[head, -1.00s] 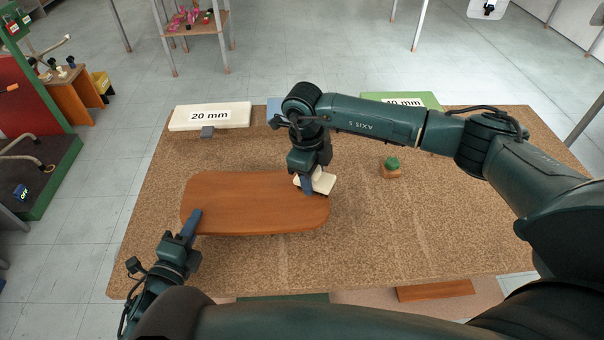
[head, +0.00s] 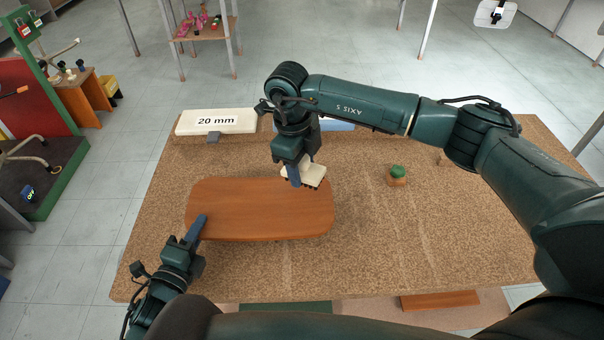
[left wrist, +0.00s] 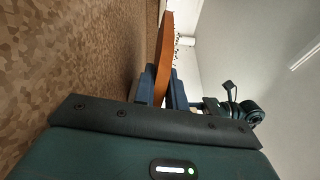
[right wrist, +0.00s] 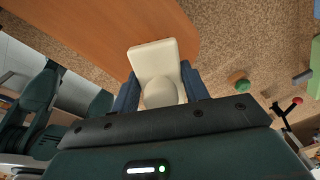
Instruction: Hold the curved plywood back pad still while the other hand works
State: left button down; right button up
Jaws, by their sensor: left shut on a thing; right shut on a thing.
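The curved plywood back pad (head: 250,212), reddish brown with rounded corners, lies on the speckled bench top (head: 370,230). My left gripper (head: 200,225) is shut on its near left edge; the left wrist view shows the pad (left wrist: 167,45) edge-on between the fingers. My right gripper (head: 295,176) is shut on a cream tool (head: 314,174) with dark teeth or bristles underneath. The tool is over the pad's far right part, and I cannot tell whether it touches. In the right wrist view the cream tool (right wrist: 155,62) sits between both fingers, with the pad beyond it.
A cream slab marked 20 mm (head: 216,121) lies at the bench's back left, with a small grey block (head: 213,138) before it. A blue slab (head: 338,126) is partly behind my right arm. A green-topped object (head: 397,173) stands right of the pad. The front right is clear.

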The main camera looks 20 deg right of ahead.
pick_arm(q)
jog(key=shift+f, duration=0.15)
pick_arm(e)
jog(key=shift+r, duration=1.4)
jog(key=shift+r, duration=2.5)
pick_arm(q)
jog(key=c, duration=1.4)
grip_release()
jog(key=shift+o, duration=0.2)
jog(key=v, duration=1.2)
